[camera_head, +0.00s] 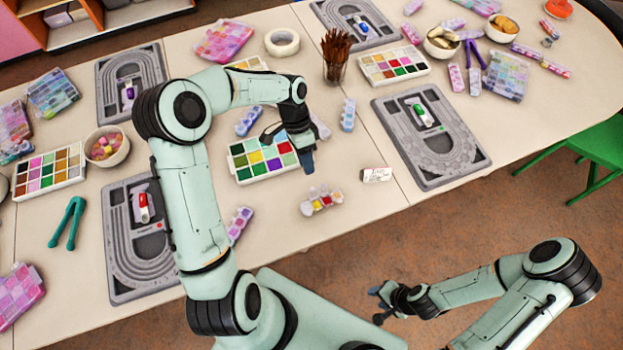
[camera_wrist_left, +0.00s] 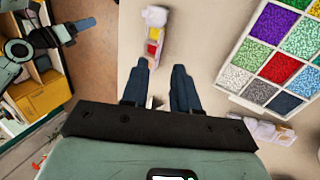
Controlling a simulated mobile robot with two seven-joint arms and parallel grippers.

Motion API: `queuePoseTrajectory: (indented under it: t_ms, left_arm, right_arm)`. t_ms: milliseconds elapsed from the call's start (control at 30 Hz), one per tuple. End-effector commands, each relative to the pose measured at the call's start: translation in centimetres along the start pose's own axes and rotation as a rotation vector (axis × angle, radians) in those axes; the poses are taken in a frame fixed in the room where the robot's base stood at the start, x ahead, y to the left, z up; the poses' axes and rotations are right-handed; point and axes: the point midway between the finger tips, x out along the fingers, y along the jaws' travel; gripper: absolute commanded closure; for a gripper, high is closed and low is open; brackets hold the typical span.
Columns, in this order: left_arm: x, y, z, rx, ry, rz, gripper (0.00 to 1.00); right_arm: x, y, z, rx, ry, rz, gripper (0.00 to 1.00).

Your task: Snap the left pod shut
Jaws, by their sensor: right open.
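A small clear pod strip (camera_head: 321,201) lies near the front edge of the table, with red and yellow contents. Some of its lids look raised, but I cannot tell exactly which. It also shows in the left wrist view (camera_wrist_left: 153,40), beyond my fingertips, its near end close to the left finger. My left gripper (camera_head: 303,158) hangs above the table, behind the strip in the head view. Its two fingers (camera_wrist_left: 158,75) are apart with nothing held between them. My right gripper (camera_head: 384,300) is open and empty, out over the floor, away from the table.
A grey bead board (camera_head: 432,136) is further right.

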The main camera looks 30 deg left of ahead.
Motion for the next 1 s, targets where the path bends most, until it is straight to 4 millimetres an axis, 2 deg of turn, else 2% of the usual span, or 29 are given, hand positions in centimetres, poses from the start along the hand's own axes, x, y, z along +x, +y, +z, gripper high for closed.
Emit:
queuePoseTrajectory:
  t_ms: [33,100,300,500,800,900,1000]
  left_arm:
    - [1.4,0.0,0.1,0.000,-0.003,0.005,0.71]
    - [2.8,0.1,0.1,0.001,-0.002,0.005,0.71]
    - [6.0,0.0,0.0,0.001,-0.001,0.002,0.71]
    - [7.5,0.0,0.0,0.000,0.001,0.000,0.71]
    - [7.6,0.0,-0.1,0.000,0.001,-0.001,0.71]
    - [7.6,0.0,-0.1,0.000,0.001,-0.001,1.00]
    - [7.6,0.0,-0.1,0.000,0.001,-0.001,1.00]
  right_arm:
    - [0.2,0.1,0.1,0.001,-0.002,0.001,0.57]
    - [0.3,0.2,0.2,0.001,-0.003,0.001,0.57]
    - [0.6,0.3,0.4,0.002,-0.005,0.002,0.57]
    - [0.7,0.4,0.5,0.002,-0.005,0.002,0.57]
    - [0.7,0.4,0.4,0.002,-0.005,0.002,0.57]
    - [0.7,0.4,0.4,0.002,-0.005,0.002,0.57]
    - [0.7,0.4,0.4,0.002,-0.005,0.002,0.57]
